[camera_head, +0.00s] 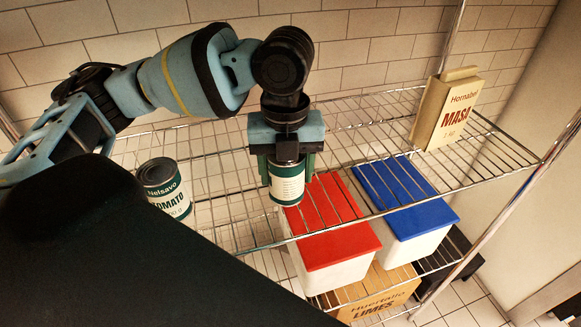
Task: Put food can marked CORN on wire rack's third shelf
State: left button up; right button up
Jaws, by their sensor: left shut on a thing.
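My left gripper (288,172) points down over the wire rack and is shut on a can (288,188) with a white and green label. The can is upright, with the fingers on both its sides. Its label print is too small to read. The can is over the upper visible shelf (232,190) of the wire rack; I cannot tell if its base touches the wires. My right gripper is not in view.
A tomato can (166,192) stands at the rack's left, partly behind a dark part. A masa box (443,110) stands at the shelf's right. Below are a red-lidded bin (342,248), a blue-lidded bin (425,215) and a limes box (375,295). Shelf wires between the held can and masa box are bare.

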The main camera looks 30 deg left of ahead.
pick_arm(q)
jog(key=shift+s+a, duration=0.1)
jog(key=shift+a, duration=0.15)
jog(key=o, duration=1.3)
jog(key=shift+f, duration=0.1)
notch_tip(320, 180, up, 12)
jog(key=shift+r, duration=0.15)
